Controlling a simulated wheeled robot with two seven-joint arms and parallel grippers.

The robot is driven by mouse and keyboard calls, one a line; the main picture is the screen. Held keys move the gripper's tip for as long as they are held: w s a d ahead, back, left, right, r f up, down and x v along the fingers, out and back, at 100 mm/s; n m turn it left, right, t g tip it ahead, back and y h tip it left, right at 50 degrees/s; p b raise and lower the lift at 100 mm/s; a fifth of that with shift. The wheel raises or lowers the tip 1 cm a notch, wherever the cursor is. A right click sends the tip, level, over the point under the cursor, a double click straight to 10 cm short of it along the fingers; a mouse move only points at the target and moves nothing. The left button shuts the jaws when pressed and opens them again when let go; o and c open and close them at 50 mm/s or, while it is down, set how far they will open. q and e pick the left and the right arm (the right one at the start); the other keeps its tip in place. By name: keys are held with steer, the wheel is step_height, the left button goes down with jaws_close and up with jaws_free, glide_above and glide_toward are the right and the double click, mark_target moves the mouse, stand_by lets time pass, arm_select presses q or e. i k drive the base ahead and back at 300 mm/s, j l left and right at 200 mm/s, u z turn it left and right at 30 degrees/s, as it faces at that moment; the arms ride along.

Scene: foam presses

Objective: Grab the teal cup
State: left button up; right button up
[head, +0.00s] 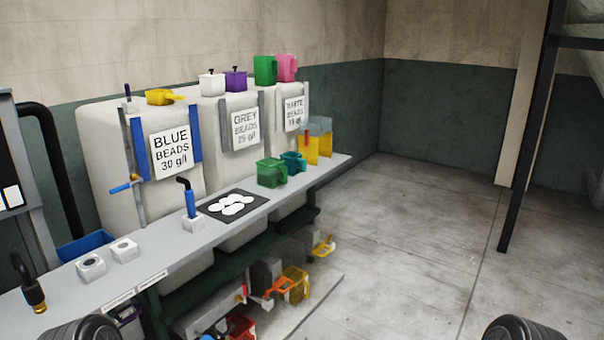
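The teal cup (292,164) stands on the grey bench (322,166), toward its right end. It is small, with a handle on its right side. A green cup (270,174) stands just to its left and nearer, and seems to hide part of its left side. Neither of my grippers is in view. Only dark rounded parts, apparently of my own arms, show at the bottom edge, far from the cup.
A yellow container with a clear upper part (317,144) stands behind and right of the teal cup. A black mat with white discs (211,209) lies to the left. Bead containers (228,106) line the back. Open floor (410,240) lies to the right.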

mark_target(296, 164)
steer(key=i+l+z, duration=0.35)
steer(key=i, duration=0.15)
steer(key=i+l+z, duration=0.2)
steer(key=i+z, duration=0.15)
steer(key=i, duration=0.2)
steer(key=i+z, duration=0.35)
steer(key=i, duration=0.2)
steer(key=i+l+u, duration=0.15)
steer(key=i+u, duration=0.25)
steer(key=i, duration=0.2)
steer(key=i+l+u, duration=0.4)
steer(key=i, duration=0.2)
steer(key=i+l+u, duration=0.85)
steer(key=i+l, duration=0.15)
steer(key=l, duration=0.2)
